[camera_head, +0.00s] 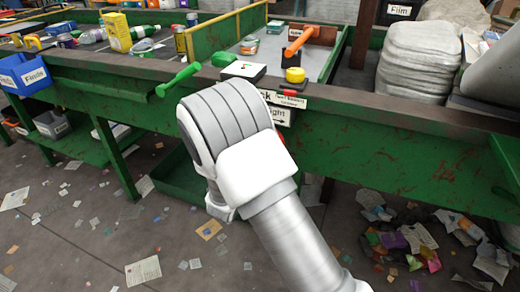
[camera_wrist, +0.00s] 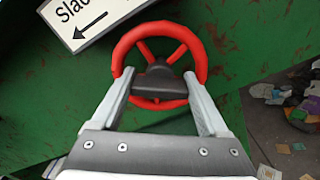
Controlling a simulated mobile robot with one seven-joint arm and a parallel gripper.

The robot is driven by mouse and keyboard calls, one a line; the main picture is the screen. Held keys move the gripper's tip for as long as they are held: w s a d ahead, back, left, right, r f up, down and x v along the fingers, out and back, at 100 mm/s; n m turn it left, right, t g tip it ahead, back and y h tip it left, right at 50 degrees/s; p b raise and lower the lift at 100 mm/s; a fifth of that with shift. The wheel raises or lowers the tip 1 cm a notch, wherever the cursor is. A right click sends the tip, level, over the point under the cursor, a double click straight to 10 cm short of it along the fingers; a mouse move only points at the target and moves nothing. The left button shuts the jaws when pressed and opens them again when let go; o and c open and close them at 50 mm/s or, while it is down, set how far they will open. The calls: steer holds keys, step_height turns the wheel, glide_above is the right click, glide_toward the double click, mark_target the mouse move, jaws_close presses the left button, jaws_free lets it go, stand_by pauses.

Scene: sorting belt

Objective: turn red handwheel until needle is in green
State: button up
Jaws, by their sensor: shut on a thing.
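The red handwheel (camera_wrist: 199,53) fills the middle of the wrist view, with a dark hub and several spokes, in front of the green side of the belt frame. My gripper (camera_wrist: 159,76) has one finger on each side of the wheel's lower part and is shut on it. In the head view my arm hides the gripper and most of the wheel; only a small red bit of the handwheel (camera_head: 281,138) shows beside the arm.
A white sign (camera_wrist: 93,18) starting "Sla" has a left-pointing arrow above the wheel. In the head view a sign ending "ight" (camera_head: 278,115) has a right-pointing arrow. A green lever (camera_head: 178,80), yellow button (camera_head: 295,75) and orange handle (camera_head: 300,41) stand along the bench. Paper scraps litter the floor.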

steer(key=o, duration=1.1)
steer(key=shift+s, duration=0.1)
steer(key=p+v, duration=0.3)
steer(key=v, duration=1.4)
steer(key=shift+s+a, duration=0.1)
steer(key=shift+s, duration=0.05)
